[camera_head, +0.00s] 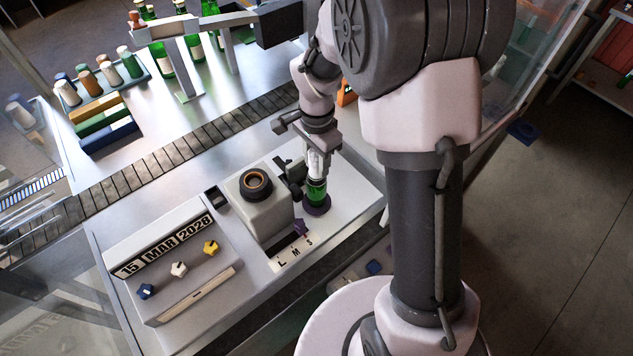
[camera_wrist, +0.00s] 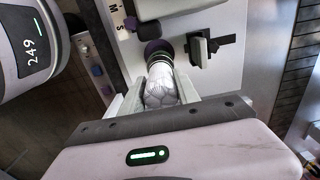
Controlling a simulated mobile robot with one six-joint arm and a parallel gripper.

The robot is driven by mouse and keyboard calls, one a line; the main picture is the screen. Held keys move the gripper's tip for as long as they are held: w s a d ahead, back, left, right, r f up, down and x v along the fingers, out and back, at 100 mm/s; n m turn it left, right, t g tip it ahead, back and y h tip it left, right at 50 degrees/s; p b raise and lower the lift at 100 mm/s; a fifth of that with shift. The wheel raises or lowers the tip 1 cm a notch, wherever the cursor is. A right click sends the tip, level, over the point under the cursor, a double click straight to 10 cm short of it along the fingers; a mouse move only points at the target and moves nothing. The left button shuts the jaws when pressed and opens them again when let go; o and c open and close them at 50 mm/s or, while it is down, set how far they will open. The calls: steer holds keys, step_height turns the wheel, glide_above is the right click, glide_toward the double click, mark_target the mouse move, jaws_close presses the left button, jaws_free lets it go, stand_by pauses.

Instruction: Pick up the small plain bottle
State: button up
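A small green bottle (camera_head: 317,186) with a pale foil-like top stands upright on a round purple base at the capsuling station. No label shows on its visible side. In the wrist view its crinkled white top (camera_wrist: 160,86) points toward my camera and hides most of the body. My gripper (camera_head: 317,160) is over the bottle from above. Its fingers (camera_wrist: 160,88) lie on both sides of the white top. Whether both fingers press on it is unclear.
A grey block with a round dark opening (camera_head: 256,183) stands close left of the bottle. A date panel (camera_head: 166,246) with several coloured knobs is further left. Behind the conveyor (camera_head: 180,148) stand labelled green bottles (camera_head: 160,62) and a tray of capsules. An L/M/S selector (camera_head: 299,228) is in front.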

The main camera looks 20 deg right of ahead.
jaws_close()
stand_by(1.1)
